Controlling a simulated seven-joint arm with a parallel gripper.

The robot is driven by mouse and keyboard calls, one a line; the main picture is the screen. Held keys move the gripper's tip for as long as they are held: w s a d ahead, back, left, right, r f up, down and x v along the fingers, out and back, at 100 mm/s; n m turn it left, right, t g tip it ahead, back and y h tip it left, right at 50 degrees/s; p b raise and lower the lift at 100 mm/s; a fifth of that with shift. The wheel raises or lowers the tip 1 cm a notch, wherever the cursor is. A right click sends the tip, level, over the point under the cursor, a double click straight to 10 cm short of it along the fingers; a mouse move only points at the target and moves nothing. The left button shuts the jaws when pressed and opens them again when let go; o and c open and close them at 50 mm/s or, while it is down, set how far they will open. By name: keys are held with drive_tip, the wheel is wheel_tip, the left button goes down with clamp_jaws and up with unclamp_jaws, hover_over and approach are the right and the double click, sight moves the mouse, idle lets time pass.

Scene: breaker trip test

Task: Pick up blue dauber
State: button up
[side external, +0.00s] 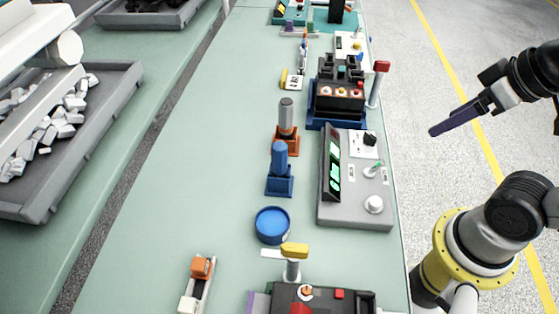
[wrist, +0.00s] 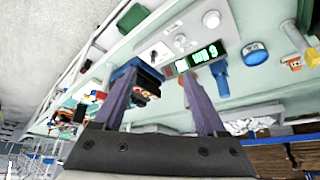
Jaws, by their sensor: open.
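The blue dauber (side external: 279,160) stands upright in a square blue holder (side external: 279,186) on the green table, left of the grey meter box. In the wrist view the blue dauber (wrist: 220,78) shows just right of my right-hand finger, beside the lit display. My gripper (side external: 434,131) hangs in the air off the table's right edge, well apart from the dauber. Its two purple fingers (wrist: 159,76) are spread with nothing held between them.
A grey-and-brown dauber (side external: 287,118) stands just behind. A round blue tub (side external: 272,225) is in front. The grey meter box (side external: 357,190) with green display and the black breaker unit (side external: 338,95) lie along the right edge.

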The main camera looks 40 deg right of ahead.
drive_tip(key=w+a+r+n+g+y, duration=0.1)
drive_tip(key=w+a+r+n+y, duration=0.1)
drive_tip(key=w+a+r+n, duration=0.65)
drive_tip(key=n+g+y, duration=0.3)
drive_tip(key=n+g, duration=0.2)
drive_tip(key=n, duration=0.5)
hover_over(273, 172)
drive_tip(key=d, duration=0.4)
wheel_tip(273, 172, down, 17)
drive_tip(key=shift+m+h, duration=0.25)
drive_tip(key=shift+h, duration=0.05)
drive_tip(key=shift+a+x, duration=0.1)
drive_tip(key=shift+x, duration=1.25)
drive_tip(key=shift+a+x, duration=0.15)
drive_tip(key=shift+x, duration=1.2)
drive_tip(key=shift+r, duration=0.1)
